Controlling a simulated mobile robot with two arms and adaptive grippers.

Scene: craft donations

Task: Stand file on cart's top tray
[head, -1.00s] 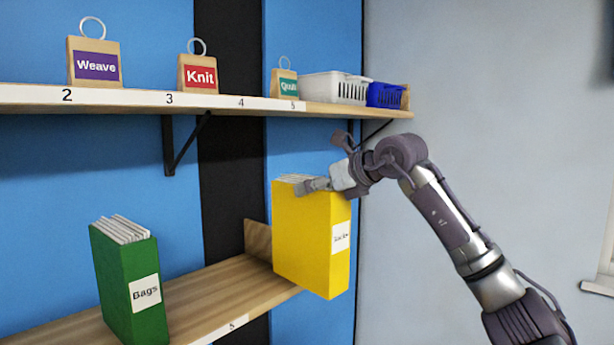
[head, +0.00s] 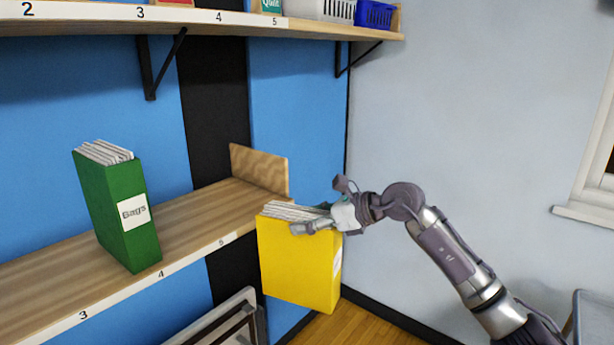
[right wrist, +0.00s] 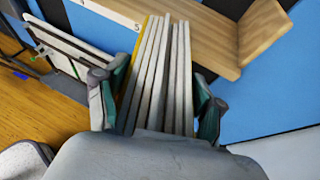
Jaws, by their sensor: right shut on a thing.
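The yellow file (head: 295,262) hangs in the air in front of the right end of the lower shelf, upright, with its papers at the top. My right gripper (head: 318,226) is shut on its top edge from the right. In the right wrist view the file's white papers (right wrist: 160,75) lie between the two fingers (right wrist: 155,105). The label on the file's right side is seen edge-on and cannot be read. My left gripper is not in view. No cart top tray can be made out for certain; a grey edge (head: 590,312) shows at the lower right.
A green file labelled Bags (head: 118,210) stands on the lower wooden shelf (head: 195,222), which has an end board (head: 258,170). The upper shelf (head: 330,32) holds a white basket (head: 322,10) and a blue basket (head: 375,14). A framed thing (head: 225,325) leans below.

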